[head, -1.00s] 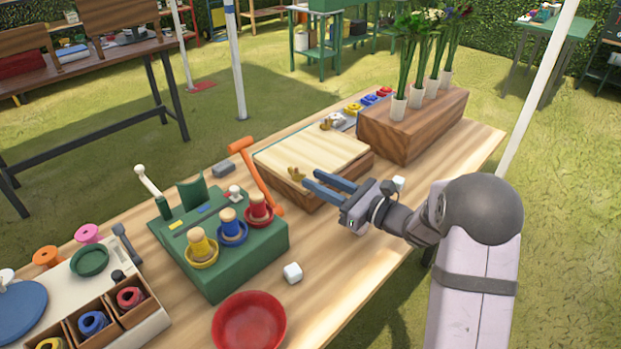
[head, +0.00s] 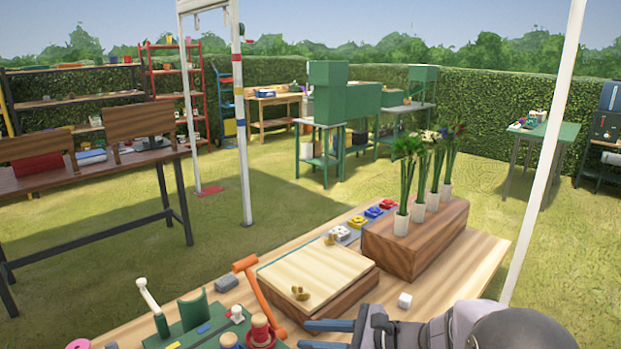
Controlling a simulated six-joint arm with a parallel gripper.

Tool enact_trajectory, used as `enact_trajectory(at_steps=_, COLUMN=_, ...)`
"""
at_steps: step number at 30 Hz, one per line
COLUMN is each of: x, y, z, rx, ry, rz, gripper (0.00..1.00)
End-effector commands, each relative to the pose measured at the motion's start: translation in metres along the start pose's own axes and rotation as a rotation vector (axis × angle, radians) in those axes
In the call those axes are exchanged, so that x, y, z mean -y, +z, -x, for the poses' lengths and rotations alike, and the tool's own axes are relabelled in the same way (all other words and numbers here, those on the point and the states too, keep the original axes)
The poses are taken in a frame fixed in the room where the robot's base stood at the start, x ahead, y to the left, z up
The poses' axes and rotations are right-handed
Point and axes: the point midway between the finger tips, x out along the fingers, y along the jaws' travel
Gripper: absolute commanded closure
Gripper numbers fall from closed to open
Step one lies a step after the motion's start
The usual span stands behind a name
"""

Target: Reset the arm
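My gripper (head: 304,334) is at the bottom edge of the head view, its two blue-grey fingers pointing left with a gap between them. It is open and I see nothing held. It is in front of the wooden box with a pale top (head: 316,268); I cannot tell its height above the table. My arm (head: 440,330) reaches in from the lower right and is partly cut off by the frame.
A wooden block (head: 415,245) holds several white vases of flowers behind the gripper. A green stand (head: 195,335) with spools is at lower left. A white post (head: 545,150) rises at right.

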Motion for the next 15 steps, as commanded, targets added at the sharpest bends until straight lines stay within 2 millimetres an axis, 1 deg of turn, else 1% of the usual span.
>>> enact_trajectory(at_steps=1, x=-0.012, y=0.006, z=0.008, rx=-0.06, ry=0.045, rz=0.072, gripper=0.74)
enact_trajectory(at_steps=3, x=-0.031, y=0.001, z=0.02, rx=-0.157, ry=0.115, rz=0.179, gripper=0.74)
enact_trajectory(at_steps=5, x=-0.045, y=-0.004, z=0.033, rx=-0.242, ry=0.174, rz=0.281, gripper=0.74)
enact_trajectory(at_steps=6, x=-0.052, y=-0.008, z=0.043, rx=-0.3, ry=0.212, rz=0.351, gripper=0.74)
enact_trajectory(at_steps=8, x=-0.061, y=-0.014, z=0.059, rx=-0.385, ry=0.266, rz=0.46, gripper=0.74)
enact_trajectory(at_steps=10, x=-0.066, y=-0.021, z=0.08, rx=-0.482, ry=0.324, rz=0.588, gripper=0.74)
enact_trajectory(at_steps=12, x=-0.092, y=-0.032, z=0.091, rx=-0.518, ry=0.445, rz=0.729, gripper=0.74)
enact_trajectory(at_steps=15, x=-0.114, y=-0.042, z=0.112, rx=-0.564, ry=0.59, rz=0.914, gripper=0.74)
